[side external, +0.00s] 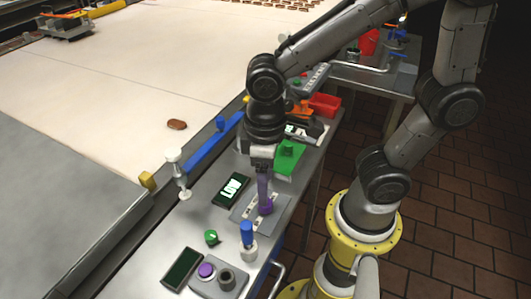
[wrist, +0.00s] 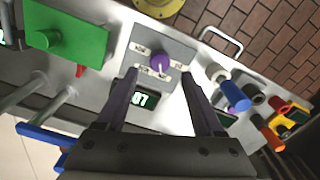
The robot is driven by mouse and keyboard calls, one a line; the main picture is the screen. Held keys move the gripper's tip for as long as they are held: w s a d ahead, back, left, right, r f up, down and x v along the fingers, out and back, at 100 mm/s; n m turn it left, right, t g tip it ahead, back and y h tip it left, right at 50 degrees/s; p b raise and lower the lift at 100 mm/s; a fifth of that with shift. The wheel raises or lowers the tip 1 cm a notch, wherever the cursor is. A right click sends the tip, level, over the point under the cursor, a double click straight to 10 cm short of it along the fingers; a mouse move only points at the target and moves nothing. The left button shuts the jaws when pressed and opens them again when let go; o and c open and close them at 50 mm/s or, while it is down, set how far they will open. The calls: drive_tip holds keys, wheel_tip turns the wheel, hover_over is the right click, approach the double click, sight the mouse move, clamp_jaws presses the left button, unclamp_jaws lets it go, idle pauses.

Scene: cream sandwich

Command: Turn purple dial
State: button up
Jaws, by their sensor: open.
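The purple dial (wrist: 161,59) sits on a grey plate (wrist: 184,48) with several small white labels around it. In the side external view, the purple dial (side external: 266,207) is at the lower end of my gripper (side external: 263,192). In the wrist view, my gripper (wrist: 159,74) is open, its two dark fingers spread to the left and right of the dial with gaps on both sides. The fingers point down at the plate. I cannot tell from these frames whether the tips reach the dial's height.
A lit display (side external: 231,188) stands beside the plate. A green block (side external: 289,157) is behind it, and a blue-topped knob (side external: 247,234) is in front. A purple button (side external: 206,270) sits on a separate box. A white-topped post (side external: 175,165) stands near the conveyor.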

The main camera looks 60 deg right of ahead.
wheel_tip(320, 180, up, 9)
drive_tip(key=shift+f, duration=0.2)
idle(0.3)
drive_tip(key=s+d+m+t, duration=0.4)
drive_tip(key=d+t, duration=0.1)
drive_tip(key=d, duration=0.5)
drive_tip(key=shift+r+t, duration=0.2)
drive_tip(key=shift+t, duration=0.1)
idle(0.4)
